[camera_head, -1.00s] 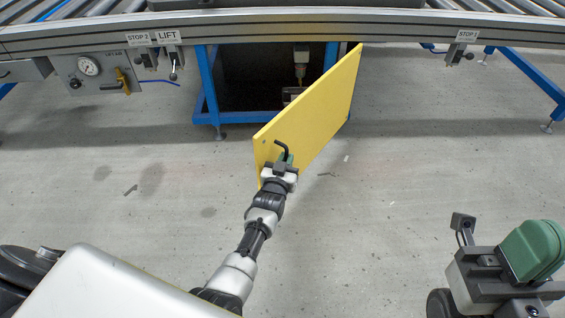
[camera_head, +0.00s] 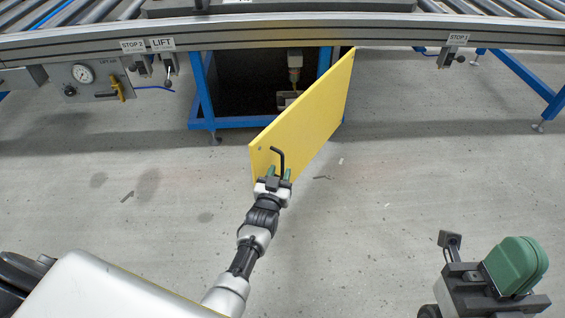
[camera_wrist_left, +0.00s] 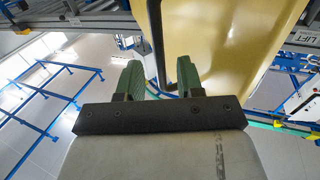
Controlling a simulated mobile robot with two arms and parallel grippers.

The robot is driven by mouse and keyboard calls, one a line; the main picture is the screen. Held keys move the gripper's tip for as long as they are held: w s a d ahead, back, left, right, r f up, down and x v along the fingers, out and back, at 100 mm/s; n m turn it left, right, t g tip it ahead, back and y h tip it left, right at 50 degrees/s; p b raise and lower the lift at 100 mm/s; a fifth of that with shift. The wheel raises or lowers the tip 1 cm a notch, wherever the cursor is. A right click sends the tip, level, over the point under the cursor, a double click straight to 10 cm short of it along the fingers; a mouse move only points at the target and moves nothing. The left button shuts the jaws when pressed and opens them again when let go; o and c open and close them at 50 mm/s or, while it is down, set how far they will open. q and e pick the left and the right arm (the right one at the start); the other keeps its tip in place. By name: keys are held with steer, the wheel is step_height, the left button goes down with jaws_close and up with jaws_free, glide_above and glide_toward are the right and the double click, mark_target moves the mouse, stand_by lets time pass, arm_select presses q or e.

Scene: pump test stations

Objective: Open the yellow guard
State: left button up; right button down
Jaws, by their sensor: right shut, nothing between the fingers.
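The yellow guard (camera_head: 305,115) is a flat panel swung out from the blue frame under the conveyor, its far edge at the opening's right side. Its black bent handle (camera_head: 280,157) is on the near end. My left gripper (camera_head: 279,172) is open at the handle, with green fingers apart. In the left wrist view the guard (camera_wrist_left: 215,35) fills the upper middle, and the handle (camera_wrist_left: 156,45) runs down toward the gap between the fingers (camera_wrist_left: 160,75); I cannot tell whether either finger touches it. My right gripper (camera_head: 516,264) is shut and empty at lower right, away from the guard.
The dark opening behind the guard holds a vertical nozzle-like part (camera_head: 294,65). The conveyor rail (camera_head: 250,36) crosses above it. A gauge panel (camera_head: 85,80) hangs at left, and a STOP 1 valve (camera_head: 452,55) at right. The floor around is mostly clear.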

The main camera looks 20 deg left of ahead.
arm_select(q)
steer(key=s+p, duration=0.2)
steer(key=s, duration=0.5)
steer(key=shift+d, duration=0.35)
steer(key=shift+s, duration=0.1)
steer(key=shift+c, duration=0.3)
